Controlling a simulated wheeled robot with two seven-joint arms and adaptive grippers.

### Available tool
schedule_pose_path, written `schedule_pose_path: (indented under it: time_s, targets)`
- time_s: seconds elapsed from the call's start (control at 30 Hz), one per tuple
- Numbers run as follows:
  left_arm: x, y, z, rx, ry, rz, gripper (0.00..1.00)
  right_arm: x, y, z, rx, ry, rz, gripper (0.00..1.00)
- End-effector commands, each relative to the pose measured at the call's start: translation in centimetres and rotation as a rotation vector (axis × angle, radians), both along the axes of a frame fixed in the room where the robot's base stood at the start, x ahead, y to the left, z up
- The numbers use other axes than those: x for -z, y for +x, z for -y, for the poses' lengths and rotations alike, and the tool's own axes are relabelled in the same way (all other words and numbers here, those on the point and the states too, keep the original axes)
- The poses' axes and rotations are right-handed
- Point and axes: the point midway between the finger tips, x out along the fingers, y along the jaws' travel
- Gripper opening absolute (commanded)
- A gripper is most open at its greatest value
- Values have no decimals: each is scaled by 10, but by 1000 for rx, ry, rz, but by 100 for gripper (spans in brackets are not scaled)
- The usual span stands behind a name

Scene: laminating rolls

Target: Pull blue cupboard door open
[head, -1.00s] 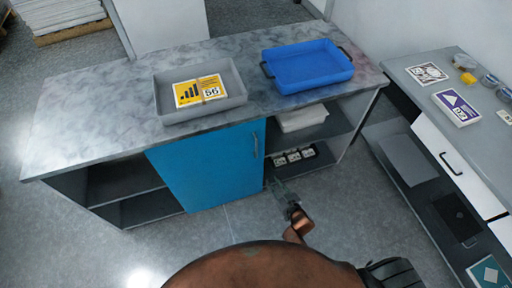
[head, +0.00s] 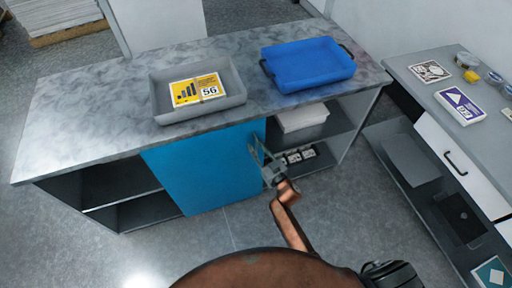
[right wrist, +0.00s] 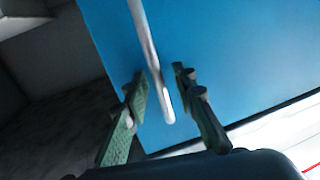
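The blue cupboard door (head: 203,172) is closed in the front of the grey-topped counter. Its vertical metal handle (right wrist: 148,50) shows clearly in the right wrist view, against the blue panel (right wrist: 215,60). My right gripper (head: 255,148) is at the door's right edge, in front of the handle, and hides most of it in the head view. In the right wrist view the fingers of my right gripper (right wrist: 160,95) are open, one on each side of the handle's lower end, with gaps visible. My left gripper is not in view.
On the counter (head: 90,110) stand a grey tray (head: 160,108) with yellow-labelled packs and a blue tray (head: 308,68). Open shelves flank the door; the right ones hold a white bin (head: 302,117). A side bench with a white drawer (head: 455,165) stands right. Floor in front is clear.

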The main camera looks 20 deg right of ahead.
Motion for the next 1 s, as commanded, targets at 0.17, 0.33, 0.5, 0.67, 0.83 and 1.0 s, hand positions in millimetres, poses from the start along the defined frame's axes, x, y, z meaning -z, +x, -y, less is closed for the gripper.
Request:
schedule_pose_path:
  time_s: [0.17,0.33,0.5,0.67,0.83,1.0]
  targets:
    - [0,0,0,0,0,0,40,0,1,0,1,0,-1,25]
    - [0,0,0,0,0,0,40,0,1,0,0,0,-1,18]
    - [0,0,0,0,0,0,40,0,0,0,0,0,-1,6]
    - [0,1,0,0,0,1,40,0,0,0,0,0,-1,0]
    - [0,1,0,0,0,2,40,0,0,0,0,0,-1,0]
    - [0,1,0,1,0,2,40,0,0,0,0,0,-1,0]
